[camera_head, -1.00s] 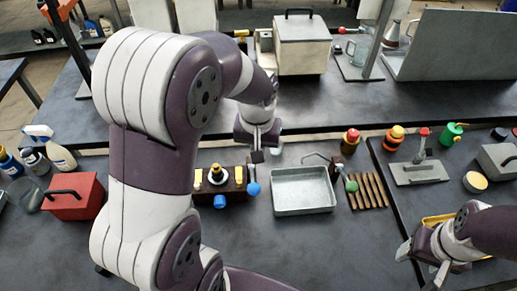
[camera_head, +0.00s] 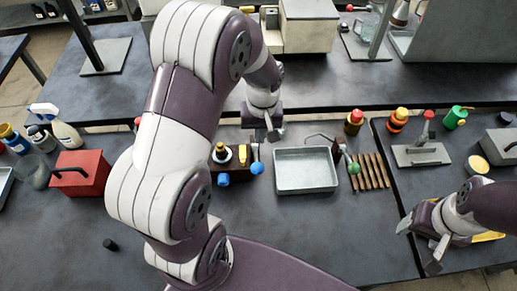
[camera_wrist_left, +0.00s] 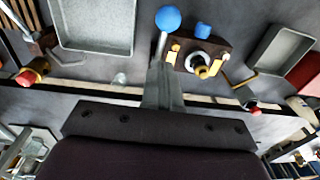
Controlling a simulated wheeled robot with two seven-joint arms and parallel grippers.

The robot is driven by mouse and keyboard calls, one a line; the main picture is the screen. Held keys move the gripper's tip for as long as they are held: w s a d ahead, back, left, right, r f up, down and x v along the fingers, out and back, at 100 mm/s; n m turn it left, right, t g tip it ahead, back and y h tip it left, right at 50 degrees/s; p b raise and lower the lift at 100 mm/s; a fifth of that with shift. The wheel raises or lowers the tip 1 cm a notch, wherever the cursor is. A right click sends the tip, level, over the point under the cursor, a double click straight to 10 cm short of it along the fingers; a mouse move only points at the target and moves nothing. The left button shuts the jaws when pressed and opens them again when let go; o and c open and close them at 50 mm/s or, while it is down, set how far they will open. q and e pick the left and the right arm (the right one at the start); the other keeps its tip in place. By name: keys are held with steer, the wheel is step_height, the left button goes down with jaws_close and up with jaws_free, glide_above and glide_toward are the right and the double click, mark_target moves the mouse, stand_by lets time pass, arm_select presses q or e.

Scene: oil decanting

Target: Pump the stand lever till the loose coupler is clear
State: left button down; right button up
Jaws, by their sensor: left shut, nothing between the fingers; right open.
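The stand is a dark brown block (camera_head: 228,172) left of the middle in the head view, also seen in the wrist view (camera_wrist_left: 221,44). It carries a brass and black coupler with a pale ring (camera_head: 221,155), yellow pieces and a blue knob (camera_head: 223,180). I cannot tell which piece is loose. The lever with a blue ball (camera_head: 257,168) is at its right side; in the wrist view the ball (camera_wrist_left: 168,18) shows just past my fingertips. My left gripper (camera_head: 272,134) is shut and empty, close to the lever's upper end; contact is unclear. My right gripper (camera_head: 418,247) is open at right.
A grey metal tray (camera_head: 306,190) lies right of the stand, with a green-ball lever (camera_head: 353,168) and wooden slats (camera_head: 370,172) beyond. A red box (camera_head: 80,172) and bottles stand at left. A small black cylinder (camera_head: 111,244) is in front. Table front is mostly clear.

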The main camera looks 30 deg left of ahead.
arm_select(q)
steer(key=p, duration=0.2)
glide_above(256, 160)
steer(key=d, duration=0.1)
steer(key=f, duration=0.5)
steer(key=shift+s+d, duration=0.1)
steer(key=shift+s, duration=0.2)
steer(key=shift+s+d+f, duration=0.15)
steer(key=shift+s+f, duration=0.15)
steer(key=shift+f, duration=0.15)
steer(key=shift+w, duration=0.1)
